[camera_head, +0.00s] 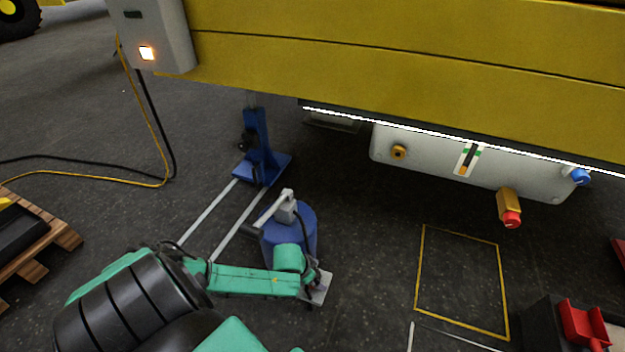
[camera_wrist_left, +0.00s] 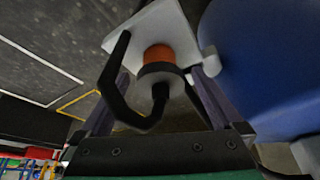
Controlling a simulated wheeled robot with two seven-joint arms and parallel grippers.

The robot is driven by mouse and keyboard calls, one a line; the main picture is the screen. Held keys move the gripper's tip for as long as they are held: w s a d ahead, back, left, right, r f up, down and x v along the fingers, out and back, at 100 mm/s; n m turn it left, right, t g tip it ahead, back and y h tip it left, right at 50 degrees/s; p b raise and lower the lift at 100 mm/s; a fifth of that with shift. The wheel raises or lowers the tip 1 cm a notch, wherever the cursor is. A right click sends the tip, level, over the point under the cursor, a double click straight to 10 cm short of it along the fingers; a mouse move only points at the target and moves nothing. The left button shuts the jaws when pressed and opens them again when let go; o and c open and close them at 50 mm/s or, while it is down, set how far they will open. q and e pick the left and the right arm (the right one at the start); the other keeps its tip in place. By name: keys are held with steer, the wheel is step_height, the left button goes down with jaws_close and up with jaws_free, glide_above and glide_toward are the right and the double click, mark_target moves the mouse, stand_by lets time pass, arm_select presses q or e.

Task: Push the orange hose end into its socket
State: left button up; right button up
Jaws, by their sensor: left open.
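The orange hose end (camera_wrist_left: 158,55) shows in the left wrist view, with a dark collar and a black hose looping from it. It sits against a white plate (camera_wrist_left: 150,25), which also shows in the head view (camera_head: 321,291). My left gripper (camera_wrist_left: 165,75) is open, with one finger on each side of the hose end and no clear grip on it. In the head view my left gripper (camera_head: 310,284) is low beside the blue drum; the hose end is hidden there. A round orange-yellow socket (camera_head: 399,152) with a dark centre is on the pale panel. My right gripper is out of view.
The pale panel (camera_head: 430,155) hangs under the yellow boom (camera_head: 400,60). It also carries a blue fitting (camera_head: 580,177) and a red-ended fitting (camera_head: 511,219). A blue drum (camera_head: 304,228) and blue jack (camera_head: 258,150) stand close to my left arm. A yellow-outlined floor area (camera_head: 460,280) is clear.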

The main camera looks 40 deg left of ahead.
arm_select(q)
steer(key=c, duration=1.3)
steer(key=shift+r, duration=0.1)
steer(key=shift+r, duration=0.1)
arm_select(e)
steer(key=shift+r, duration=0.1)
